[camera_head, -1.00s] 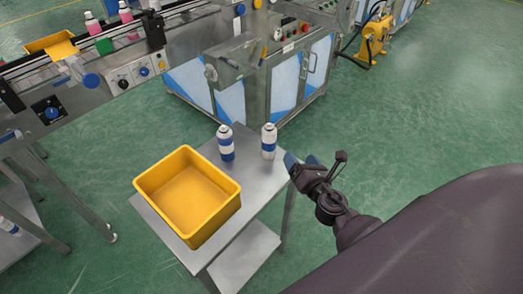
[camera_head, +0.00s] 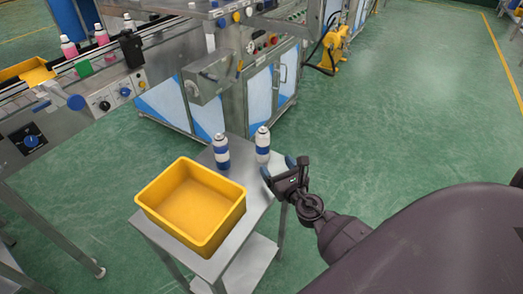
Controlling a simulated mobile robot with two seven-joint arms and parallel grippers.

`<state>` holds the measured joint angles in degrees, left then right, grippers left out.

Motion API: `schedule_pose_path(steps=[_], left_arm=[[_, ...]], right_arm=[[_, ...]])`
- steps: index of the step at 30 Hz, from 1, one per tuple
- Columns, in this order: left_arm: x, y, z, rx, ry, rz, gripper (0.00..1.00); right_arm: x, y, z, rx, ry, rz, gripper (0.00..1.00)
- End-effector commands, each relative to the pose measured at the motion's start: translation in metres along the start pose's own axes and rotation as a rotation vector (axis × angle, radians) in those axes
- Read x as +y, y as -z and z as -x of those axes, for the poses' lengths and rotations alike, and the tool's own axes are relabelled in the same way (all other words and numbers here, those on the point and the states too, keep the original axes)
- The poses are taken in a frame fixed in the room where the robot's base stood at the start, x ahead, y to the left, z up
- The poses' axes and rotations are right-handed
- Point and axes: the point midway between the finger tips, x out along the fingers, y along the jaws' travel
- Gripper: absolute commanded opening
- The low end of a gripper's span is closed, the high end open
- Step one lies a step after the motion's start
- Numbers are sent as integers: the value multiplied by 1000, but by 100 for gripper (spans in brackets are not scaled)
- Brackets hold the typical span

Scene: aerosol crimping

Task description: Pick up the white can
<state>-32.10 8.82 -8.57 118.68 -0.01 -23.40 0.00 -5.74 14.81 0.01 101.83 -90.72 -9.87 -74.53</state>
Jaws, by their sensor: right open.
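The left can (camera_head: 221,151) is just behind the yellow bin, and the right can (camera_head: 262,145) is near the table's right edge. My right gripper (camera_head: 277,168) is open and empty. Its blue-tipped fingers are just in front of and to the right of the right can, close to it in the picture; I cannot tell whether they touch. My left gripper is not in view.
An empty yellow bin (camera_head: 150,207) takes up the table's front left. A conveyor machine with pink bottles (camera_head: 68,46) runs across the upper left. A metal cabinet (camera_head: 262,85) stands behind the table. Green floor (camera_head: 410,110) is open on the right.

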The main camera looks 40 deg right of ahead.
Motion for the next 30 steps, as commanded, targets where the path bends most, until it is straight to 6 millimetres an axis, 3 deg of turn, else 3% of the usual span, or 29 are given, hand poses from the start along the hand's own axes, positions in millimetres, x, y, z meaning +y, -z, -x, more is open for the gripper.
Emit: schedule_pose_path(steps=[6, 14, 24, 30], left_arm=[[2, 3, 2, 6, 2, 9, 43], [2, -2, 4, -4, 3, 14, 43], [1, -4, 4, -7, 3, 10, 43], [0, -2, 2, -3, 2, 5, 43]], right_arm=[[0, -2, -32, -3, 0, -2, 77], [0, -2, -47, -2, 0, -3, 77], [-1, -4, -87, -1, 0, -3, 77], [-1, -4, -95, 0, 0, -3, 77]])
